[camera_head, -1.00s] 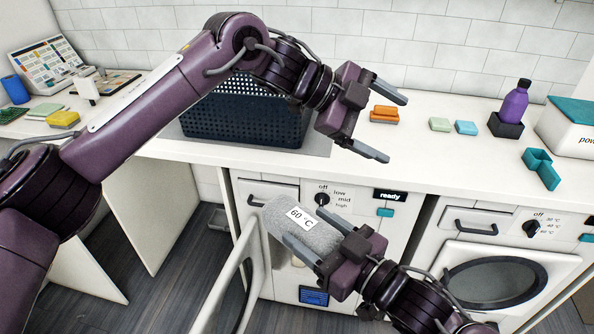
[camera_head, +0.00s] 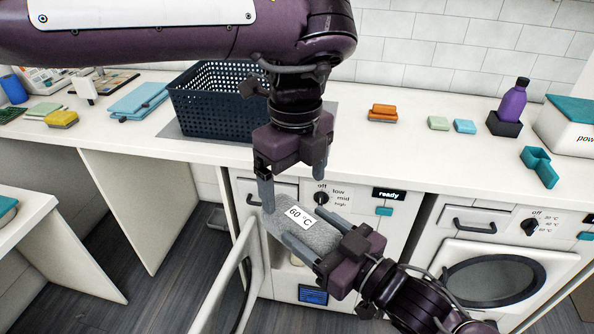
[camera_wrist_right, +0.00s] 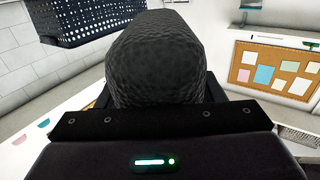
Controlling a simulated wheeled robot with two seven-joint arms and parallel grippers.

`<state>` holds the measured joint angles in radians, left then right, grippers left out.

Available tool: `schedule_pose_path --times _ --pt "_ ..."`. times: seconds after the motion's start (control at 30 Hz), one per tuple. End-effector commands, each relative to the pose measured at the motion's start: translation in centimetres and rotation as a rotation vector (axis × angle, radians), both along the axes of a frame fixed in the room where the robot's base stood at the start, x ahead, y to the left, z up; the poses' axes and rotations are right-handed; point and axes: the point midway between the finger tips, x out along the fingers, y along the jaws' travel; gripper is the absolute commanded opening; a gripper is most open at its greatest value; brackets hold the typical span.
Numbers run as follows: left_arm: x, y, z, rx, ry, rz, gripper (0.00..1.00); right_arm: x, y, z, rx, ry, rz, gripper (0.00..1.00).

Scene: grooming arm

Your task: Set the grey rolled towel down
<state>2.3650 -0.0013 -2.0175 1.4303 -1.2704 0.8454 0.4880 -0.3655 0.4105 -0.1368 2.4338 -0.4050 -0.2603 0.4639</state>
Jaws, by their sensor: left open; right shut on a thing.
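The grey rolled towel (camera_head: 318,238), with a white "60 °C" label, is held in my right gripper (camera_head: 300,250) in front of the ready machine, below the counter edge. In the right wrist view the towel (camera_wrist_right: 157,60) rises dark and rounded from the gripper. My left gripper (camera_head: 293,190) is open and points down just above the towel, its fingers to either side of the towel's upper end. I cannot tell whether the left fingers touch it.
A dark perforated basket (camera_head: 208,112) stands on the counter (camera_head: 400,160) behind my left gripper. An open door (camera_head: 228,285) stands left of the towel. Sponges (camera_head: 383,112) and a purple bottle (camera_head: 513,100) are on the right. The counter's middle front is bare.

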Motion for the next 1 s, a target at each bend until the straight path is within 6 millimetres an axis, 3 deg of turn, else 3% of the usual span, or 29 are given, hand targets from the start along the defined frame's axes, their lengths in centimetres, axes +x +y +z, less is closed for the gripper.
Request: schedule_pose_path --times 0.3,0.5,0.7,1.0 --pt "-0.1 0.0 -6.2 0.000 0.005 -0.003 0.87 0.0 0.0 0.1 0.001 -0.002 0.000 0.35" --pt "-0.1 0.0 -9.0 -0.002 0.002 -0.002 0.87 0.0 0.0 0.1 0.001 -0.002 0.000 0.35" --pt "-0.1 -0.1 -10.3 -0.003 0.001 -0.003 0.87 0.0 0.0 0.1 0.001 -0.002 0.000 0.35" --pt "-0.1 -0.1 -10.4 -0.003 0.001 -0.002 0.85 0.0 0.0 0.1 0.001 -0.002 0.000 0.35"
